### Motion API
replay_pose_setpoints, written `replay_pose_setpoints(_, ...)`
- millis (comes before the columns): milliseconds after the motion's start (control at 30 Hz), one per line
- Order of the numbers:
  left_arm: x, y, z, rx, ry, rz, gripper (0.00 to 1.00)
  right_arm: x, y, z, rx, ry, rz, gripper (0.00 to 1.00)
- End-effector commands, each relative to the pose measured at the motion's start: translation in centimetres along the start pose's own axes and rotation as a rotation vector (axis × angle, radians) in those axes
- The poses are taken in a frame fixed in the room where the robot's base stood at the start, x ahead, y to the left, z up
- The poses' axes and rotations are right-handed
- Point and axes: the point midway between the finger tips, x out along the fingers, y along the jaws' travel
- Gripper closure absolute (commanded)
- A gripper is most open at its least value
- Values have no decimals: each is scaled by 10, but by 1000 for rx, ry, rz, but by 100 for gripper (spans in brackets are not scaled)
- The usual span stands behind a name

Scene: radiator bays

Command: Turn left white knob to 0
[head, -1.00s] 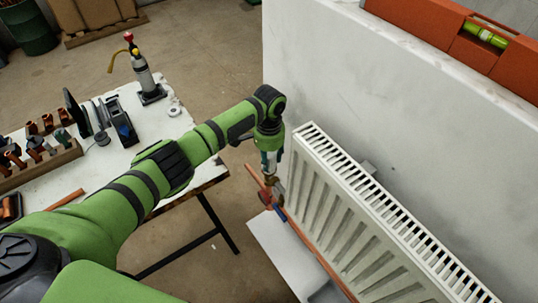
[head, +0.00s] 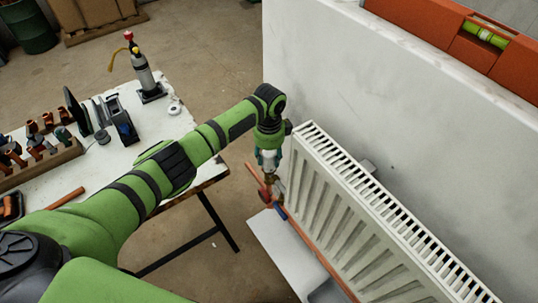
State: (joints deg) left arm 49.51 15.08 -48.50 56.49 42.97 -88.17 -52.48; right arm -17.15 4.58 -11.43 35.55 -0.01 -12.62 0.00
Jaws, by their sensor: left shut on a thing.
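My left gripper (head: 269,172) points down at the near left end of the white radiator (head: 345,205). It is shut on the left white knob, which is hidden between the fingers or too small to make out. Just below the fingers, a brass and copper valve fitting (head: 267,193) shows at the radiator's lower left corner. The number the knob points to cannot be read. My right gripper is not in view.
A white wall (head: 400,90) stands behind the radiator, with an orange spirit level (head: 490,45) on top. A workbench (head: 150,130) with tools and copper fittings is on the left. Copper pipe (head: 318,252) runs along the radiator's lower edge.

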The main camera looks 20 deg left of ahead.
Motion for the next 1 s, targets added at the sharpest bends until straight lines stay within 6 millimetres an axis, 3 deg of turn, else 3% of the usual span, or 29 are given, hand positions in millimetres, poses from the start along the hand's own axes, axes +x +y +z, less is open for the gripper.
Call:
replay_pose_setpoints(667,4,3,1,72,-3,10,89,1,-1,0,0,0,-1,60)
replay_pose_setpoints(700,4,3,1,72,-3,10,52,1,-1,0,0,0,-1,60)
replay_pose_setpoints(767,3,3,1,72,-3,9,33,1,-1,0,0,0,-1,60)
replay_pose_setpoints(1000,1,1,0,70,-1,4,33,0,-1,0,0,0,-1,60)
